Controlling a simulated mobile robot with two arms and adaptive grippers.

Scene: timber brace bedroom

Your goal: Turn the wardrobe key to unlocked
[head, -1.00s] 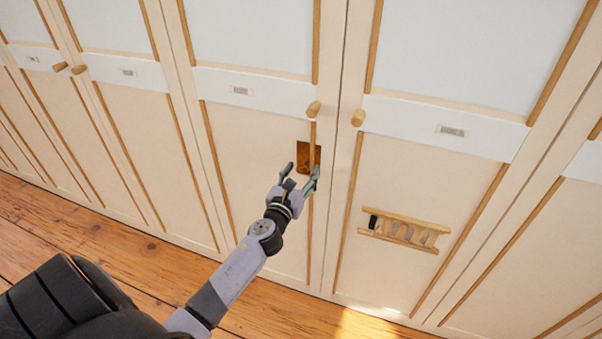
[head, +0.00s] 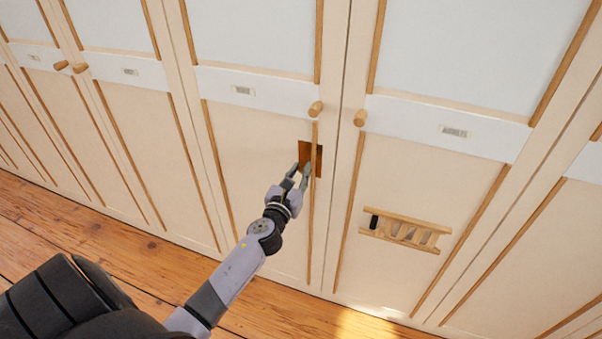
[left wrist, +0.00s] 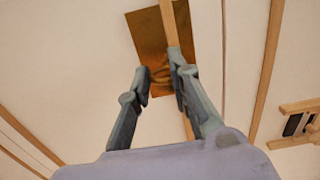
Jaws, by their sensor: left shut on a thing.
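The wardrobe door (head: 255,150) is cream with thin wooden strips and stands closed. A brown-gold lock plate (head: 304,150) is set on it near its right edge, with a wooden strip running over the plate. In the left wrist view the plate (left wrist: 150,35) is at top centre. The key (left wrist: 158,76) is a small brass-coloured shape at the plate's lower part, mostly hidden between the fingers. My left gripper (head: 302,166) is shut on the key, in front of the plate. Which way the key is turned cannot be told. My right gripper is out of view.
Round wooden knobs (head: 316,108) (head: 360,117) stick out above the plate. A small wooden rack (head: 405,232) with a dark cylinder is on the neighbouring door to the right. The plank floor (head: 90,232) is clear at lower left.

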